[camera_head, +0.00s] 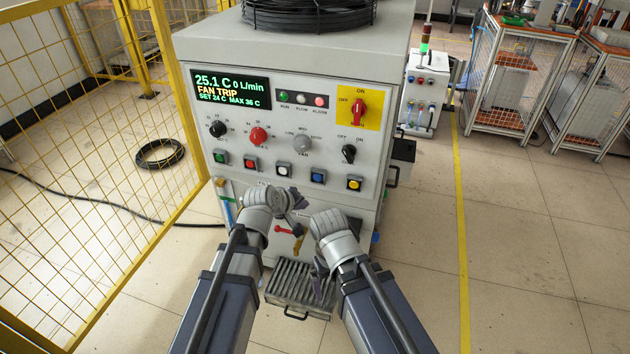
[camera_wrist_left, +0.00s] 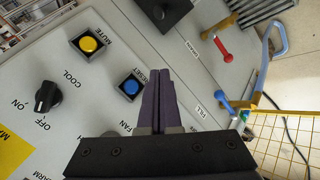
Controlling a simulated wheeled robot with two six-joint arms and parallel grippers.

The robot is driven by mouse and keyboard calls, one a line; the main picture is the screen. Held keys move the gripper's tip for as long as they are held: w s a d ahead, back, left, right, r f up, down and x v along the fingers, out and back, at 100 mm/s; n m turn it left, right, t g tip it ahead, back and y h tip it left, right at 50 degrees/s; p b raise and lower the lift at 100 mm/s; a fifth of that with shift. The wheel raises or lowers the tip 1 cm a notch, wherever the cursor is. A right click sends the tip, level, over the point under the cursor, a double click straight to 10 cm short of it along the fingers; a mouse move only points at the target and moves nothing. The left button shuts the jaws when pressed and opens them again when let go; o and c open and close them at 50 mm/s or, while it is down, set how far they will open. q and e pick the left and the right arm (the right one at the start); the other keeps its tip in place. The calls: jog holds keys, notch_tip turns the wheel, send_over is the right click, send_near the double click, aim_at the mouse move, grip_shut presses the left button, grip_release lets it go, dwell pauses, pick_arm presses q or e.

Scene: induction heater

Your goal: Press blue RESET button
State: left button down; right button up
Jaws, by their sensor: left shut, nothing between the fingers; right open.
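The blue RESET button (camera_head: 318,176) sits in a square black frame on the lower row of the cabinet's front panel. In the left wrist view the blue button (camera_wrist_left: 131,87) is just left of my left fingertips, with the RESET label beside it. My left gripper (camera_head: 300,198) is shut and empty, just below and left of the blue button in the head view. Its dark fingers (camera_wrist_left: 160,75) are together in the wrist view; whether they touch the panel I cannot tell. My right gripper (camera_head: 321,284) is open, lower down in front of the cabinet, partly hidden by its wrist.
A yellow button (camera_head: 354,184) is right of the blue one and a white button (camera_head: 284,170) left. A black knob (camera_head: 348,154) is above. The display (camera_head: 231,90) reads FAN TRIP. Red-handled valve (camera_head: 285,230) lies below. Yellow mesh fence (camera_head: 100,190) stands left.

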pick_arm(q)
jog(key=shift+w, duration=0.1)
send_near(317, 181)
jog(key=shift+w+d+f, duration=0.3)
jog(key=shift+w+f, duration=0.1)
jog(key=shift+f, duration=0.4)
jog(key=shift+w+d+f, duration=0.3)
jog(key=shift+w+f, duration=0.1)
jog(key=shift+f, duration=0.45)
jog(key=shift+w+d+f, duration=0.3)
jog(key=shift+w+f, duration=0.05)
jog(key=shift+f, duration=0.45)
jog(key=shift+w+d, duration=0.1)
jog(key=shift+w, duration=0.3)
jog(key=shift+w+d, duration=0.15)
jog(key=shift+w, duration=0.35)
dwell(1.0)
jog(key=shift+s, duration=0.1)
jog(key=shift+s+a, duration=0.25)
jog(key=shift+s, duration=0.5)
jog(key=shift+s, duration=0.15)
